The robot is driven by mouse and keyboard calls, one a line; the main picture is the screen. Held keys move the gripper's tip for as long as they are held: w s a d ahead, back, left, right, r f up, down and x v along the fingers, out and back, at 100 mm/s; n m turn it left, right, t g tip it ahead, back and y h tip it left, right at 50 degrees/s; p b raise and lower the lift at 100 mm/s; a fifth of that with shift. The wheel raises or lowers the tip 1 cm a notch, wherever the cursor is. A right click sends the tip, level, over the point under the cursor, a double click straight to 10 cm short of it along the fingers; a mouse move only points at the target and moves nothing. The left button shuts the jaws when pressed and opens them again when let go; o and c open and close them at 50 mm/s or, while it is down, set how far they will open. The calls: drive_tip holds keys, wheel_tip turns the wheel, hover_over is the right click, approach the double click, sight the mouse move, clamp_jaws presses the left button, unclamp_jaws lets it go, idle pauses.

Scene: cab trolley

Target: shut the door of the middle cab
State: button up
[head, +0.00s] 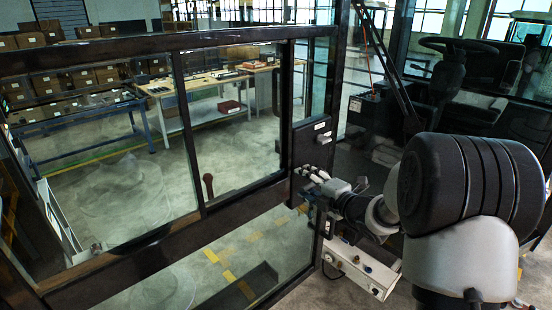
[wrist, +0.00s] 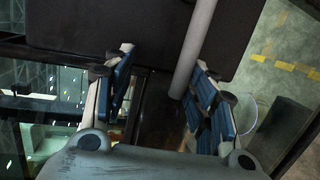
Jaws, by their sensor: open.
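The cab door (head: 190,133) is a large glazed panel in a dark frame, filling the left and middle of the head view. It stands swung out from the cab (head: 450,110), which shows its steering wheel at the right. My gripper (head: 322,188) is at the door's right edge, just below the dark latch plate (head: 312,143). In the wrist view my gripper (wrist: 158,78) has its blue-padded fingers apart. A grey round bar (wrist: 194,45), apparently the door's handle, reaches between them, closer to the right finger. I cannot tell whether it touches.
A pale box with knobs (head: 360,268) sits below my gripper. Through the glass are workbenches (head: 205,90), shelves of cartons (head: 75,80) and open floor with yellow markings (head: 232,275). A dark slanted strut (head: 390,65) crosses near the cab.

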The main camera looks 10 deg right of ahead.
drive_tip(key=r+x, duration=0.1)
drive_tip(key=x, duration=1.6)
drive_tip(key=shift+w+a+p, duration=0.3)
drive_tip(key=shift+a+p, duration=0.05)
drive_tip(key=shift+p, duration=0.1)
drive_tip(key=c, duration=0.7)
clamp_jaws()
drive_tip(key=shift+w+r, duration=0.1)
